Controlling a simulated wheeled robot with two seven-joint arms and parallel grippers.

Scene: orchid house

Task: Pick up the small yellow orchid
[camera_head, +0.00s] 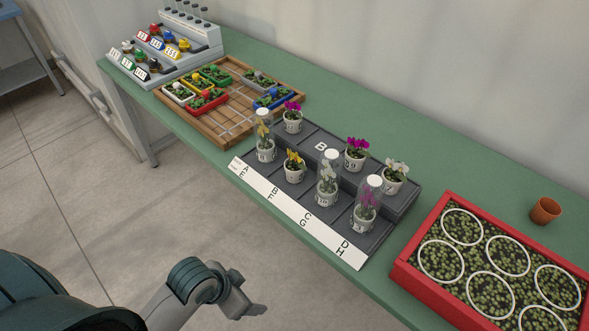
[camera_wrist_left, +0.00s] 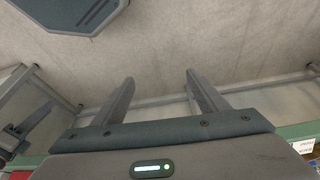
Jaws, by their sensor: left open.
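A small yellow orchid (camera_head: 294,164) stands uncovered in a white pot on the lower step of the dark stand, behind the white label strip. A second, taller yellow orchid (camera_head: 265,136) stands left of and behind it, under a clear cover. My left gripper (camera_head: 252,296) is in the lower part of the head view, in front of the bench and well apart from both orchids.
The dark stepped stand (camera_head: 325,122) also holds magenta and white orchids, some under clear covers. A wooden tray (camera_head: 217,134) with small planters lies to its left. A red planter box (camera_head: 403,268) and a terracotta pot (camera_head: 545,211) are at right. Green bench (camera_head: 350,95) behind the stand is clear.

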